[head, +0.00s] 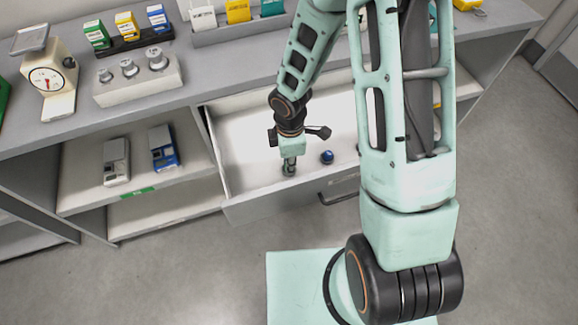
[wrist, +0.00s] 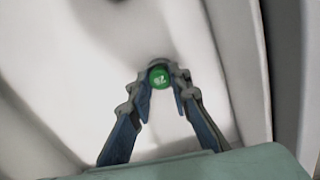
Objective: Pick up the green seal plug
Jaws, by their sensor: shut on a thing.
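The green seal plug (wrist: 160,77) shows in the wrist view as a small round green top with white marks, between my fingertips. My gripper (wrist: 160,84) is shut on it. In the head view my gripper (head: 289,166) points down into the open white drawer (head: 240,135), near its front wall. The plug cannot be made out there, and I cannot tell whether it touches the drawer floor.
A dark blue ball-like thing (head: 327,157) lies in the drawer to the right of my gripper. The drawer's walls surround the gripper. A dial scale (head: 50,80) and a block with metal weights (head: 138,88) stand on the grey counter. Shelves at left hold two devices.

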